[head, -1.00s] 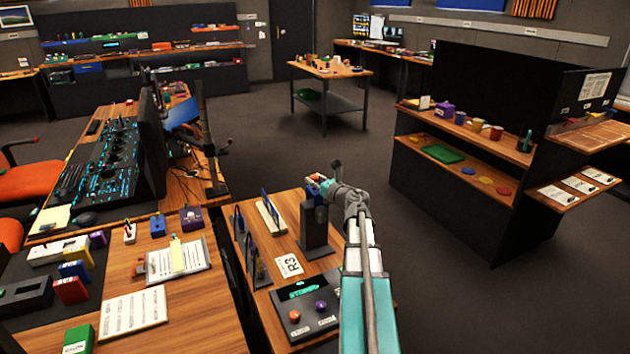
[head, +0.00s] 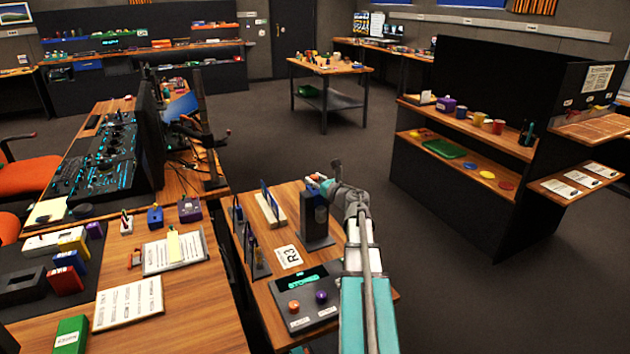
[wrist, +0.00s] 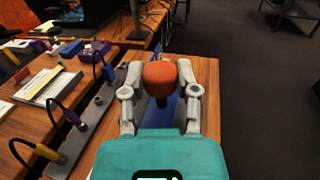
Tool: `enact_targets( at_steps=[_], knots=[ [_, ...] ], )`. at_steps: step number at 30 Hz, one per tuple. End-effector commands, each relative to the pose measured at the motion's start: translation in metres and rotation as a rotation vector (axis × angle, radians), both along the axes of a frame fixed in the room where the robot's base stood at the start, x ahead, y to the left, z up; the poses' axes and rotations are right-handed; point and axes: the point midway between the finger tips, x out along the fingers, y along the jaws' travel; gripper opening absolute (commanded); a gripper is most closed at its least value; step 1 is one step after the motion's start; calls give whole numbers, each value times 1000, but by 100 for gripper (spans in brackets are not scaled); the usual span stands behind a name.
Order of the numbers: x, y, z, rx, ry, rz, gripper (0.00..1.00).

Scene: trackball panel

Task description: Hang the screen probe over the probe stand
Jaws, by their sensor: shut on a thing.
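My gripper (wrist: 160,88) is shut on the orange-topped piece (wrist: 160,73), which I take to be the screen probe. It has a dark neck, and a blue part (wrist: 165,112) shows below it; whether that belongs to the probe I cannot tell. In the head view my gripper (head: 322,183) is at the top of a dark upright stand (head: 317,226), likely the probe stand, on the small wooden table. Only a bit of orange shows at the fingers there. Whether the probe touches the stand is hidden.
A control box (head: 306,299) with a lit display and two knobs lies at the table's front. An R3 label (head: 288,257) lies behind it. Open floor (head: 440,290) lies to the right.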

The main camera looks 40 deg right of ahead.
Motion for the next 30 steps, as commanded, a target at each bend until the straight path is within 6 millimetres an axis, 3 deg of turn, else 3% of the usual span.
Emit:
enact_targets(
  at_steps=[7, 8, 14, 30],
  knots=[
    [0, 0, 0, 1, -1, 0, 0],
    [0, 0, 0, 1, -1, 0, 44],
    [0, 0, 0, 0, 0, 0, 80],
    [-5, 0, 0, 0, 0, -1, 80]
  ],
)
